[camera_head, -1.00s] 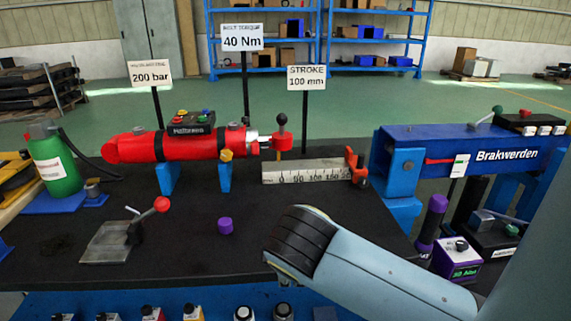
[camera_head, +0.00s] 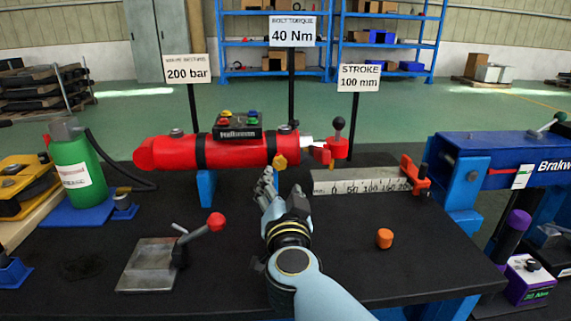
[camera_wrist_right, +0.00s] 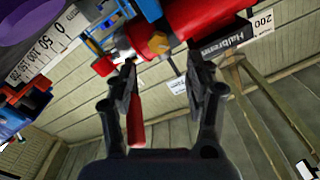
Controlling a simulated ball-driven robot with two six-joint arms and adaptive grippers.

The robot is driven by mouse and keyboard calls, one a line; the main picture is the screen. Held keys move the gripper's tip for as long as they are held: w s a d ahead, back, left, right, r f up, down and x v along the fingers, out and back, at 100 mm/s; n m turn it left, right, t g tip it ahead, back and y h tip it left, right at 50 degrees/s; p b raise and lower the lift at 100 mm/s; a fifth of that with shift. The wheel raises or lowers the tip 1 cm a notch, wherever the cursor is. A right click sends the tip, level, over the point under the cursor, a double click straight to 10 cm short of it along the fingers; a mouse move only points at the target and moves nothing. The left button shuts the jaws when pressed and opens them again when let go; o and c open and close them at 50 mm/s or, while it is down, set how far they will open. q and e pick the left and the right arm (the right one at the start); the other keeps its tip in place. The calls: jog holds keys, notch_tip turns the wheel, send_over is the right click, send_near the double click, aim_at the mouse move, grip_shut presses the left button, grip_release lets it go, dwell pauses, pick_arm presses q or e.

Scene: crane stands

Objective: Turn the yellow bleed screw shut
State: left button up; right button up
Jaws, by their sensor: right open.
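The yellow bleed screw (camera_head: 279,162) sits on the lower front of the red cylinder (camera_head: 225,151), near its rod end. My right gripper (camera_head: 267,182) is open just below and in front of the screw. In the right wrist view, the screw (camera_wrist_right: 158,43) shows beyond and between the two spread fingers of my right gripper (camera_wrist_right: 165,75), apart from them. Nothing is between the fingers. How far the screw is turned cannot be told. My left gripper is not in view.
A stroke ruler (camera_head: 352,186) with an orange-red stop (camera_head: 415,176) stands right of my gripper. An orange cap (camera_head: 384,238) lies on the black bench. A red-knobbed lever on a plate (camera_head: 150,266) and a green bottle (camera_head: 77,170) are left. A blue Brakwerden beam (camera_head: 505,155) stands right.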

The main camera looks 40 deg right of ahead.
aim_at(280, 164)
jog(key=x, duration=0.4)
jog(key=shift+d+r, duration=0.2)
jog(key=shift+d, duration=0.25)
jog(key=x, duration=0.3)
jog(key=shift+w+a+f+b, duration=0.1)
jog(key=shift+w+b, duration=0.05)
jog(key=shift+b, duration=0.15)
jog(key=shift+x, duration=1.3)
jog(key=c, duration=0.4)
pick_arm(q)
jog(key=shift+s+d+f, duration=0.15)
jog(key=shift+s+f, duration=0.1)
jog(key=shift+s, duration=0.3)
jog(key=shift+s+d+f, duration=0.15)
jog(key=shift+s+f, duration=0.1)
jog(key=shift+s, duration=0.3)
pick_arm(e)
grip_shut()
